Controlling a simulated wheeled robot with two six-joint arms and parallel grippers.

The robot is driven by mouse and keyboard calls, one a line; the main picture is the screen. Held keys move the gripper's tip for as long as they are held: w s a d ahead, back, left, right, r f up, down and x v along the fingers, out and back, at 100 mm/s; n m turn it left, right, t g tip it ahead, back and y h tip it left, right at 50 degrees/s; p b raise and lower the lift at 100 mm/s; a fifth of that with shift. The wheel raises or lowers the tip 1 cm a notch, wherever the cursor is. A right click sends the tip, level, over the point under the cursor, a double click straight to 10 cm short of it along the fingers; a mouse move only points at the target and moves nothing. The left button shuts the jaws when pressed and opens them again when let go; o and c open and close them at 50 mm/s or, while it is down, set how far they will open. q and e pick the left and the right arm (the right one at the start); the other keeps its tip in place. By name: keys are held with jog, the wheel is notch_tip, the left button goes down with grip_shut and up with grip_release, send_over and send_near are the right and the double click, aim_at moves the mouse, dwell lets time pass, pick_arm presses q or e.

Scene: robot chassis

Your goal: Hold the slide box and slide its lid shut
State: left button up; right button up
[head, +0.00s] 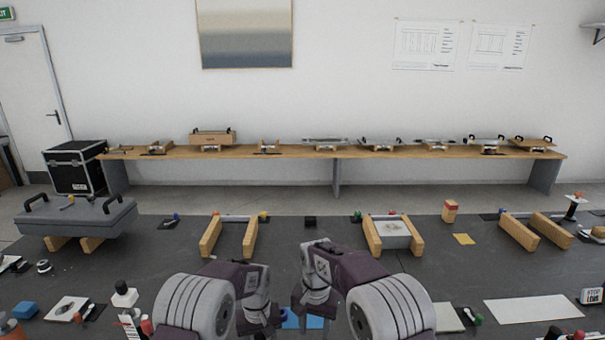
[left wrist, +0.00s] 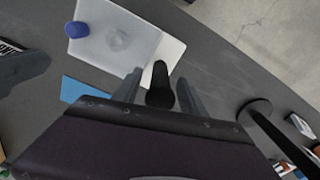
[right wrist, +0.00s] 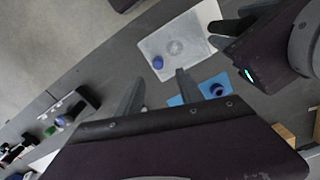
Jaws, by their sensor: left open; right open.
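A pale, flat rectangular piece with a round mark shows in the left wrist view (left wrist: 118,40) and the right wrist view (right wrist: 183,38). It may be the slide box, but I cannot tell box from lid. A blue knob (left wrist: 77,30) sits at its edge, also in the right wrist view (right wrist: 157,62). My left gripper (left wrist: 158,85) is open beside the pale piece, with a black cylinder (left wrist: 160,90) seen between its fingers; whether they touch is unclear. My right gripper (right wrist: 158,90) is open and empty above the dark table. My right gripper also shows in the head view (head: 300,310).
In the head view, wooden rails (head: 211,237) and a grey handled case (head: 75,215) stand farther back on the dark table. A white sheet (head: 532,309) lies at right.

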pick_arm(q)
notch_tip(320, 180, up, 12)
jog(key=shift+f, duration=0.2)
jog(key=shift+w+a, duration=0.1)
jog(key=s+a+r, duration=0.4)
jog(key=s, duration=0.2)
pick_arm(e)
jog(key=s+d+r+m, duration=0.2)
jog(key=s+d+r, duration=0.2)
jog(key=d+r, duration=0.4)
pick_arm(q)
jog(key=s+a+f+m, duration=0.1)
jog(key=s+f, duration=0.3)
jog(key=s, duration=0.3)
jog(key=s+a+f+m+t, duration=0.1)
jog(key=s+f, duration=0.3)
jog(key=s, duration=0.4)
jog(key=shift+a+f+m, duration=0.3)
jog(key=shift+f+m, duration=0.1)
pick_arm(e)
jog(key=s+d+f+n, duration=0.2)
jog(key=s+d+f, duration=0.1)
jog(key=s, duration=0.5)
jog(key=s+d+f+n+t, duration=0.1)
jog(key=s+d+f+n, duration=0.2)
jog(key=s+f, duration=0.2)
jog(key=s, duration=0.3)
jog(key=shift+s+d, duration=0.25)
jog(key=shift+s, duration=0.15)
